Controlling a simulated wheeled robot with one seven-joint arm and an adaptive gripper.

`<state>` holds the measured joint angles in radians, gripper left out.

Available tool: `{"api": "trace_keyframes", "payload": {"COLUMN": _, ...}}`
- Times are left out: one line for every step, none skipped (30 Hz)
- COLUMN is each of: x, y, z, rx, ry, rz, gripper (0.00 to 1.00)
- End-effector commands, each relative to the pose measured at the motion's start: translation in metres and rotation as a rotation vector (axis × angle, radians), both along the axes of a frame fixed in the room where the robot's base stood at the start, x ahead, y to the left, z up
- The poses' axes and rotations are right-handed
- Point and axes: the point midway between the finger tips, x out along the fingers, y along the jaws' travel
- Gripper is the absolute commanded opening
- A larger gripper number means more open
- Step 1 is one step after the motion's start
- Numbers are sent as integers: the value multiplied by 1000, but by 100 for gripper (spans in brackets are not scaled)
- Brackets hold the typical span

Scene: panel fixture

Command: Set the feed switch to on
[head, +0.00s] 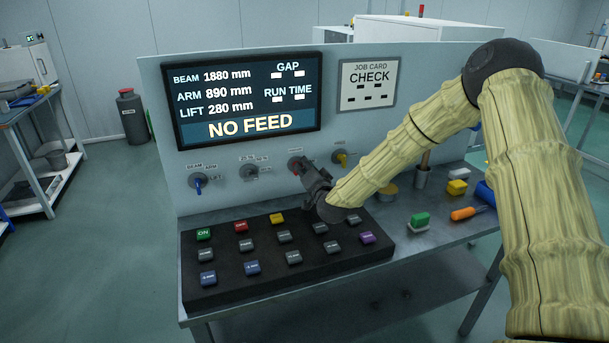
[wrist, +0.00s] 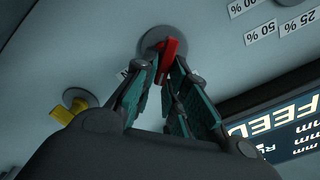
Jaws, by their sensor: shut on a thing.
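A switch with a red handle (wrist: 168,55) on a round grey base sits on the upright panel. It is partly hidden in the head view (head: 294,162). My gripper (wrist: 170,72) is shut on the red handle, with one finger on each side. In the head view my gripper (head: 312,178) reaches the panel from the right, above the keypad. A small label beside the switch is mostly hidden by a finger; only part of a letter shows. The display (head: 250,100) reads NO FEED.
A yellow-handled switch (head: 341,157) is just right of my gripper. A grey knob (head: 250,171) and a blue-handled switch (head: 198,184) are to the left. The keypad (head: 270,262) with several buttons lies below. Loose blocks and a screwdriver (head: 466,213) lie at right.

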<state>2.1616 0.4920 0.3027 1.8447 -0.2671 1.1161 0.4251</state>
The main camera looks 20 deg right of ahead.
Motion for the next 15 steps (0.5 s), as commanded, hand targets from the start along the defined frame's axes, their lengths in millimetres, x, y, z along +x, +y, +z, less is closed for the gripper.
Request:
{"api": "trace_keyframes", "payload": {"x": 0, "y": -3, "z": -6, "rx": 48, "ry": 0, "rz": -4, "gripper": 0}}
{"api": "trace_keyframes", "payload": {"x": 0, "y": -4, "z": -7, "rx": 75, "ry": 2, "rz": -4, "gripper": 0}}
{"api": "trace_keyframes", "payload": {"x": 0, "y": -4, "z": -8, "rx": 115, "ry": 3, "rz": -4, "gripper": 0}}
{"api": "trace_keyframes", "payload": {"x": 0, "y": -4, "z": -8, "rx": 142, "ry": 4, "rz": -4, "gripper": 0}}
{"api": "trace_keyframes", "payload": {"x": 0, "y": -5, "z": -9, "rx": 171, "ry": 5, "rz": -4, "gripper": 0}}
{"api": "trace_keyframes", "payload": {"x": 0, "y": -5, "z": -9, "rx": 209, "ry": 6, "rz": -4, "gripper": 0}}
{"api": "trace_keyframes", "payload": {"x": 0, "y": -5, "z": -9, "rx": 237, "ry": 7, "rz": -4, "gripper": 0}}
{"api": "trace_keyframes", "payload": {"x": 0, "y": -5, "z": -10, "rx": 265, "ry": 9, "rz": -4, "gripper": 0}}
{"api": "trace_keyframes", "payload": {"x": 0, "y": -6, "z": -11, "rx": 302, "ry": 9, "rz": -4, "gripper": 0}}
{"api": "trace_keyframes", "payload": {"x": 0, "y": -6, "z": -11, "rx": 331, "ry": 10, "rz": -4, "gripper": 0}}
{"api": "trace_keyframes", "payload": {"x": 0, "y": -6, "z": -12, "rx": 356, "ry": 11, "rz": -4, "gripper": 0}}
{"api": "trace_keyframes", "payload": {"x": 0, "y": -6, "z": -12, "rx": 392, "ry": 12, "rz": -4, "gripper": 0}}
{"api": "trace_keyframes", "payload": {"x": 0, "y": -7, "z": -13, "rx": 417, "ry": 14, "rz": -4, "gripper": 0}}
{"api": "trace_keyframes", "payload": {"x": 0, "y": -7, "z": -13, "rx": 442, "ry": 15, "rz": -4, "gripper": 0}}
{"api": "trace_keyframes", "payload": {"x": 0, "y": -7, "z": -13, "rx": 473, "ry": 16, "rz": -4, "gripper": 0}}
